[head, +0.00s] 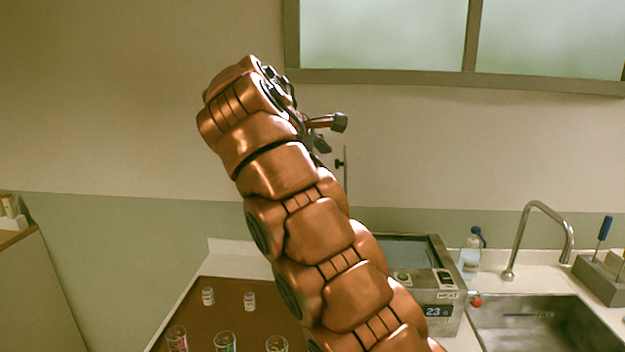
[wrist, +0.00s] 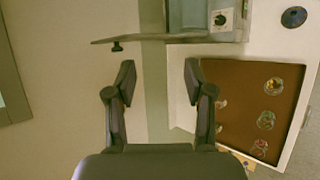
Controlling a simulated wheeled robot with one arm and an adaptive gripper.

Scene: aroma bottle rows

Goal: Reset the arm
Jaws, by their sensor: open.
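My gripper (wrist: 159,82) is open and empty in the wrist view, its two dark fingers spread wide with wall and a strip of counter behind them. In the head view my copper-coloured arm rises from the lower right and bends at the top. The gripper (head: 325,133) is mostly hidden behind the arm's end there, with only a dark finger part showing. It is raised well above the counter and touches nothing that I can see.
A brown mat (head: 215,318) holds small white-labelled bottles (head: 208,296) and several glasses (head: 224,342). A heating bath (head: 440,300) reading 23 stands behind my arm. To its right are a capped bottle (head: 471,255), a sink (head: 545,325) and a tap (head: 540,210).

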